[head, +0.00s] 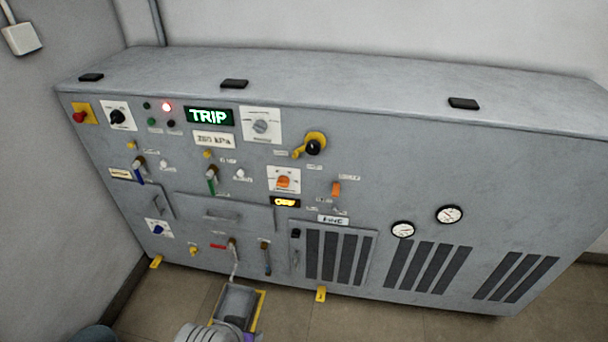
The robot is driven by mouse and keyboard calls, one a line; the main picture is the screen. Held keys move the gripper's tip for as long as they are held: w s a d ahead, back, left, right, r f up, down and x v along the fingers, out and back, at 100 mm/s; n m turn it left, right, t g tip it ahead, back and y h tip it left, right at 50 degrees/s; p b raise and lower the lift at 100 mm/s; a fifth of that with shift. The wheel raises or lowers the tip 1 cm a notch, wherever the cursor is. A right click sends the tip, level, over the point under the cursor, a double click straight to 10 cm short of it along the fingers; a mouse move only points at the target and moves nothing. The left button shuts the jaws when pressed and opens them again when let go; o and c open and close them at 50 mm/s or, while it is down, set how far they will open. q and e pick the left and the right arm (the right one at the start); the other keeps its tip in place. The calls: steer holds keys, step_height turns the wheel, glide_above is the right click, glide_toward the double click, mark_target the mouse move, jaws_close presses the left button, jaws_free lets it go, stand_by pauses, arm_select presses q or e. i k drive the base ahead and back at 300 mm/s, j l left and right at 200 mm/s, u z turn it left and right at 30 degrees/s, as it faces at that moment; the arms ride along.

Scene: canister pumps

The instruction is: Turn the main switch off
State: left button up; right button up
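A wide grey control cabinet (400,185) stands against the wall, its front covered in switches. No label readable here says which one is the main switch. A black rotary knob (117,117) on a white plate is at the upper left. A grey rotary knob (260,127) on a larger white plate is right of the green TRIP display (209,116). A black knob on a yellow base (314,147) is further right. An orange rotary knob (283,182) and a blue one (157,230) sit lower. Neither gripper can be made out.
Several levers, vents and two gauges (449,214) fill the front. A dark open tray (237,302) and a grey rounded part (203,333) are at the bottom. Floor at right is clear.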

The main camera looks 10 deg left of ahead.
mark_target(117, 117)
steer(key=u, duration=1.6)
